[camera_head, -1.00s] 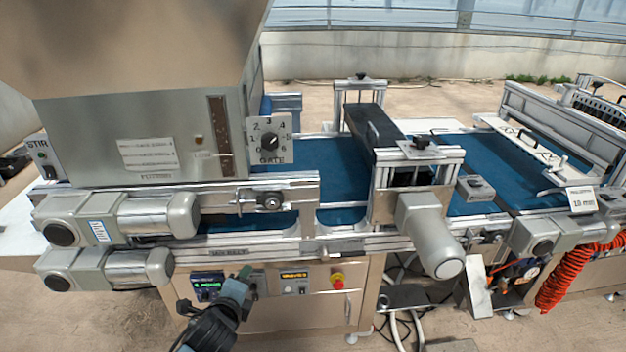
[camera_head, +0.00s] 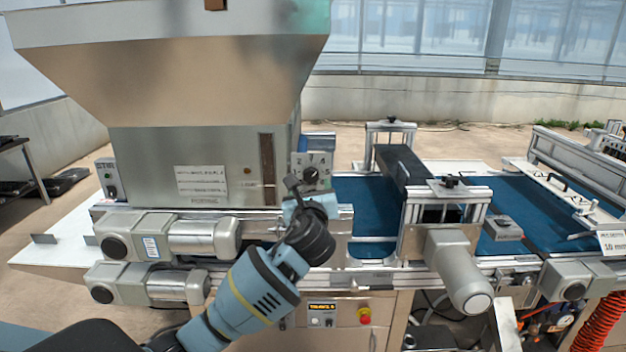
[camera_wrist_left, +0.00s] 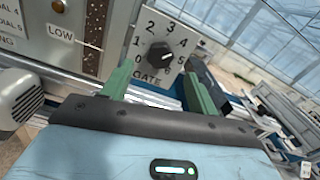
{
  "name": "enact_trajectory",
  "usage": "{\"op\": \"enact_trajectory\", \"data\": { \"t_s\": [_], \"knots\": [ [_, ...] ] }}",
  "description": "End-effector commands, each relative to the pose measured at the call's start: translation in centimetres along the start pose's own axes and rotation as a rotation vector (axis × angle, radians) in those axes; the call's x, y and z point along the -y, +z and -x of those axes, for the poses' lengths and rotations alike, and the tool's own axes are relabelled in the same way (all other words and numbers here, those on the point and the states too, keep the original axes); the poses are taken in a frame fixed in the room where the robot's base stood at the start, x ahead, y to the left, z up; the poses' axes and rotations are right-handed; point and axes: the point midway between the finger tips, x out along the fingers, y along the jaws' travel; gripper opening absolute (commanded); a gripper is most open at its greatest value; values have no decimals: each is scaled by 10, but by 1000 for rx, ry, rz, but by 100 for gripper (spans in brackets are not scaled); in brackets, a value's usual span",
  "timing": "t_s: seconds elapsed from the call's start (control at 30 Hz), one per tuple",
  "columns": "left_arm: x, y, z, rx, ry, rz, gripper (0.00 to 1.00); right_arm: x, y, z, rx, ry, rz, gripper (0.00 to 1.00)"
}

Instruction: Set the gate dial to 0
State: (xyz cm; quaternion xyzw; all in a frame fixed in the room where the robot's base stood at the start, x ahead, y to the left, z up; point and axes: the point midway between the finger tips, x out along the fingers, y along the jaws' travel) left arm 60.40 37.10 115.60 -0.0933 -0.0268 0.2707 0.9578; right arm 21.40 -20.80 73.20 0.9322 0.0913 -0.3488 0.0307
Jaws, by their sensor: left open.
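The gate dial (camera_head: 311,174) is a black knob on a pale plate on the hopper's side, partly hidden behind my left gripper in the head view. My left gripper (camera_head: 304,196) is just in front of and below the dial. In the left wrist view its two green fingers (camera_wrist_left: 157,76) stand open, one on each side below the knob, with nothing between them. The right gripper is not in view.
The steel hopper (camera_head: 215,75) rises left of the dial. Silver motors (camera_head: 190,240) stick out below it. A blue belt (camera_head: 365,205) runs right under a roller frame.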

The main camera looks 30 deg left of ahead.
Motion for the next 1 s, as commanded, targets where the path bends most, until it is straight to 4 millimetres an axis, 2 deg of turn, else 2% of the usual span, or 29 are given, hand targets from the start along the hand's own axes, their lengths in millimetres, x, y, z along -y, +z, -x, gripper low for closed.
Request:
{"op": "enact_trajectory", "data": {
  "t_s": [0.2, 0.4, 0.83, 0.87, 1.0],
  "knots": [
    [0, 0, -32, -1, 1, 1, 59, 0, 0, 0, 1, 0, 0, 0],
    [0, 0, -52, 0, 0, 1, 59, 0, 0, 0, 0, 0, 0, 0],
    [0, 0, -60, 0, -2, 2, 59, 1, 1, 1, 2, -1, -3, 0],
    [0, 0, -60, 0, -2, 2, 58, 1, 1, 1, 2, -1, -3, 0],
    [0, 0, -60, -1, -2, 2, 40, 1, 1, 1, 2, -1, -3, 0]
  ]
}}
